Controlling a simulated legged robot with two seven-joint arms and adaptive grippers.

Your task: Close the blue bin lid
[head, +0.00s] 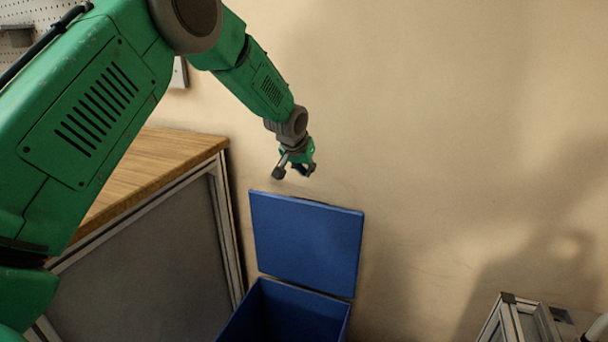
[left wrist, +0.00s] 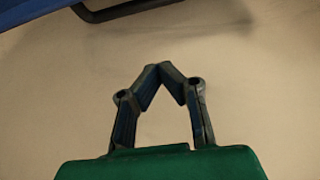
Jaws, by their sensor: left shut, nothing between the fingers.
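The blue bin (head: 285,312) stands on the floor against the wall, cut off by the bottom edge of the head view. Its blue lid (head: 306,240) is open and stands upright behind the bin opening, close to the wall. My left gripper (head: 294,172) is just above the lid's top edge, near the wall, apart from the lid. In the left wrist view its fingers (left wrist: 164,70) meet at the tips, shut and empty. A blue surface (left wrist: 30,12), likely part of the lid, shows at the top left there. My right gripper is not in view.
A workbench with a wooden top (head: 150,165) and grey side panel stands left of the bin. A metal frame (head: 530,318) is at the lower right. The beige wall (head: 450,130) is close behind the lid. A dark bar (left wrist: 125,10) crosses the top of the left wrist view.

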